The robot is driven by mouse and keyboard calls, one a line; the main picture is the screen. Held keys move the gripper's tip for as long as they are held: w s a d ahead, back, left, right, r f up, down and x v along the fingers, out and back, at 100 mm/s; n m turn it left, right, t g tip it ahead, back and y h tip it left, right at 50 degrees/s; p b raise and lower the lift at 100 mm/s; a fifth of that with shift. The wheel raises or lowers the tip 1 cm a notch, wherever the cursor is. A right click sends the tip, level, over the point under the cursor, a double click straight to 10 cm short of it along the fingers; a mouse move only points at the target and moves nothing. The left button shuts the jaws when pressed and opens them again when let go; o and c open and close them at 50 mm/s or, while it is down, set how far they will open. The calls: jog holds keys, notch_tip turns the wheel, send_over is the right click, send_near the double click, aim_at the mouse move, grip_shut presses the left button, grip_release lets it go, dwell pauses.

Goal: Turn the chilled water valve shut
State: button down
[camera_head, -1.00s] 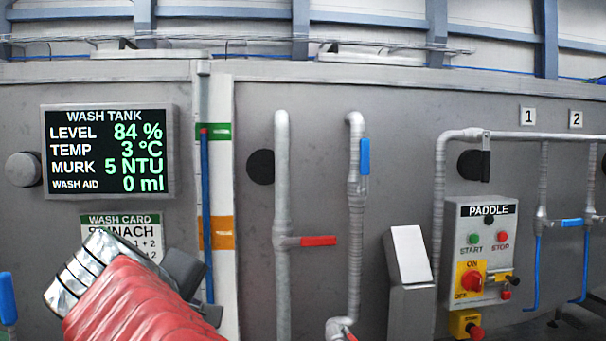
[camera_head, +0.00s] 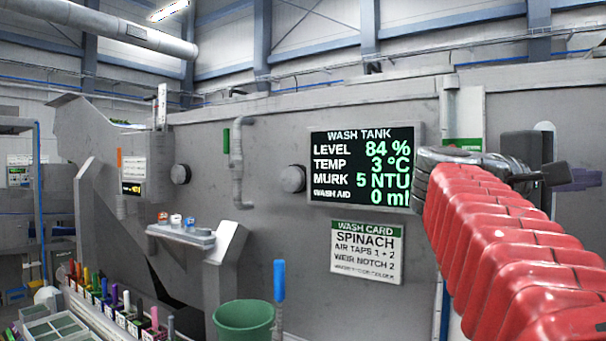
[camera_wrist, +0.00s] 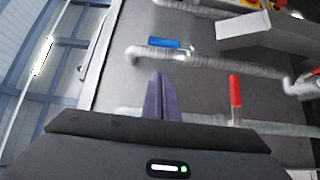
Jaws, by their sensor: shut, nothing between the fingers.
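A valve with a blue lever (camera_wrist: 165,43) sits on a grey pipe (camera_wrist: 205,61) in the wrist view, its lever lying along the pipe. A valve with a red lever (camera_wrist: 236,92) stands on the lower pipe, its lever across that pipe. No label names either as chilled water. My gripper (camera_wrist: 161,80), with purple fingers, is shut and empty in front of the panel, left of the red lever and below the blue one, apart from both. In the head view my gripper (camera_head: 580,180) is at the right edge; neither lever shows there.
The wash tank screen (camera_head: 363,165) and wash card (camera_head: 366,252) are on the tank wall. A green bucket (camera_head: 243,320) and a blue upright handle (camera_head: 279,282) stand in front. A grey sloped box (camera_wrist: 265,30) juts out beyond the valves in the wrist view.

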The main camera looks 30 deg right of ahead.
jog(key=shift+d, duration=0.1)
jog(key=s+x, duration=0.2)
jog(key=x, duration=1)
jog(key=shift+s, duration=0.5)
jog(key=shift+w, duration=0.15)
jog(key=shift+r, duration=0.1)
